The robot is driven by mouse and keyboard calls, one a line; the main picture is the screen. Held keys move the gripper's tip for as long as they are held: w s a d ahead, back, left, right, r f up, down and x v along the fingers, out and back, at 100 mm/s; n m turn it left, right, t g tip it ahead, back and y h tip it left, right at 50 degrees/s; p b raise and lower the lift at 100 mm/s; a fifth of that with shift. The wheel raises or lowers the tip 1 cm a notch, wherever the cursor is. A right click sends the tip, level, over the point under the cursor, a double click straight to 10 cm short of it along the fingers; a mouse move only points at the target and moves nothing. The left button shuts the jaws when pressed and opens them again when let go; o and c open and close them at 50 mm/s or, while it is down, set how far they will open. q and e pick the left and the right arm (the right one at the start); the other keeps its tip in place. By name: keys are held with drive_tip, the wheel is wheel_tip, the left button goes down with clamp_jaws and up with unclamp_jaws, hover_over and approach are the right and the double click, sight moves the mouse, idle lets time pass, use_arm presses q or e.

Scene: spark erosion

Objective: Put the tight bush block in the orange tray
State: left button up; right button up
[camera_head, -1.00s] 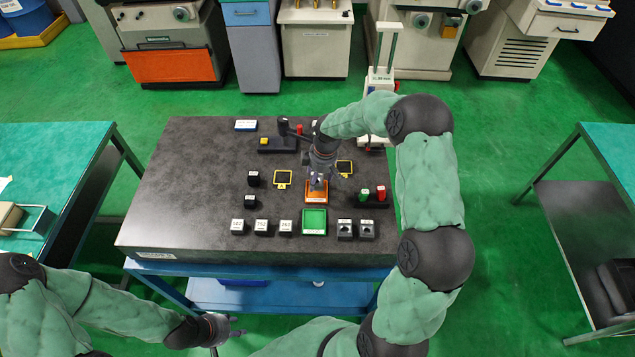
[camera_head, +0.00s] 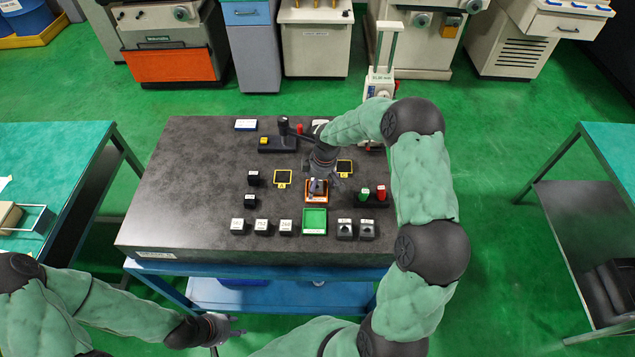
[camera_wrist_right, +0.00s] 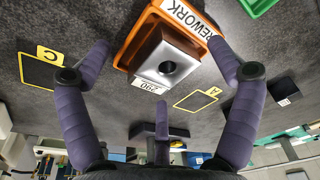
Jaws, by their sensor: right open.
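The orange tray (camera_head: 309,201) lies near the middle of the dark table and is marked REWORK in the right wrist view (camera_wrist_right: 133,42). A grey block with a round bore (camera_wrist_right: 149,50) and a white number label sits in it; I take it for the tight bush block. It also shows in the head view (camera_head: 318,187), partly under my right gripper. Its near side overlaps the tray rim in the wrist view. My right gripper (camera_head: 320,176) is above the tray, its fingers spread on both sides of the block, empty (camera_wrist_right: 162,52). My left gripper (camera_head: 228,328) is open and empty before the table.
A green tray (camera_head: 315,221) adjoins the front of the orange tray. Labelled blocks (camera_head: 261,227) stand left of it, two bored blocks (camera_head: 345,230) right. Yellow-framed pads (camera_head: 283,178) lie either side of my right gripper. A holder with green and red pieces (camera_head: 368,199) stands right.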

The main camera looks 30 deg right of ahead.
drive_tip(key=shift+r, duration=0.1)
drive_tip(key=shift+r, duration=0.35)
wheel_tip(320, 180, up, 11)
drive_tip(key=s+d, duration=0.1)
drive_tip(key=shift+s+r, duration=0.15)
drive_tip(key=shift+s, duration=0.05)
drive_tip(key=shift+d, duration=0.1)
